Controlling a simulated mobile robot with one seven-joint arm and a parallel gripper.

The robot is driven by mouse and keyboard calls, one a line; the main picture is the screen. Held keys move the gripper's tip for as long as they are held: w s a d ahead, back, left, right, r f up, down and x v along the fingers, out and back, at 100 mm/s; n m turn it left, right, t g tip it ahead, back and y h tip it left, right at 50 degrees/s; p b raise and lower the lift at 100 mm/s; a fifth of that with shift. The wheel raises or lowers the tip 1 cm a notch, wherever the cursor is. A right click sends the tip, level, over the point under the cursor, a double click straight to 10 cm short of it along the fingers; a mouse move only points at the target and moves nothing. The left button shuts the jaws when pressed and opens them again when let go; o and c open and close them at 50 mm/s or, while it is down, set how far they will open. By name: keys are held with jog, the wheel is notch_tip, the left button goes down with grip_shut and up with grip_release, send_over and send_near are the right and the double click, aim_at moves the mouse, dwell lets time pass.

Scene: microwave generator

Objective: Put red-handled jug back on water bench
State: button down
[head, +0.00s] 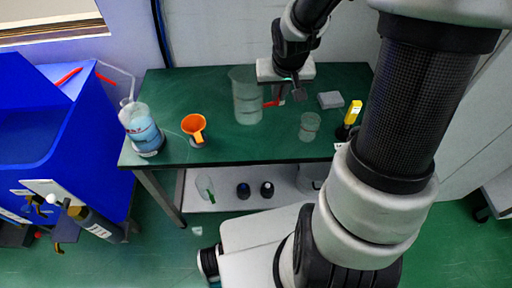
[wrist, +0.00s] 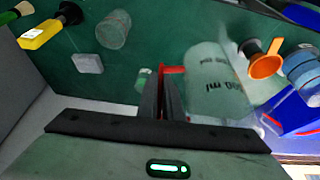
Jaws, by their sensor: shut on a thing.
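The red-handled jug (head: 246,95) is a large, clear, upright vessel at the middle of the green bench (head: 160,90). The jug (wrist: 212,85) also shows in the wrist view, with dark volume markings. Its red handle (wrist: 172,70) points toward my gripper (wrist: 162,98). My gripper (head: 284,98) is just right of the jug in the head view, with its narrow fingers shut on the handle. The fingers hide part of the handle. I cannot tell whether the jug's base touches the bench.
A blue-filled flask (head: 143,133) and an orange funnel (head: 195,125) stand left of the jug. A small clear beaker (head: 309,126), grey block (head: 330,100) and yellow-topped item (head: 352,113) are to the right. A blue unit (head: 60,130) with red bars adjoins the bench's left end.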

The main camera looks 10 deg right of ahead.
jog(key=shift+d+f+b, duration=0.25)
jog(key=shift+f+b, duration=0.75)
jog(key=shift+f, duration=1.05)
jog(key=shift+d+f+b, duration=0.3)
jog(key=shift+f+b, duration=0.65)
jog(key=shift+f, duration=1.15)
jog(key=shift+d+f+b, duration=0.25)
jog(key=shift+f+b, duration=0.75)
jog(key=shift+f, duration=1.15)
jog(key=shift+f+m, duration=0.2)
jog(key=shift+m, duration=0.1)
jog(key=c, duration=1.9)
grip_release()
jog(key=shift+r, duration=0.1)
jog(key=shift+r, duration=0.35)
jog(key=p+v, duration=0.6)
jog(key=v, duration=0.5)
jog(key=shift+s+a+r, duration=0.1)
jog(key=shift+a+r, duration=0.05)
jog(key=shift+r, duration=0.15)
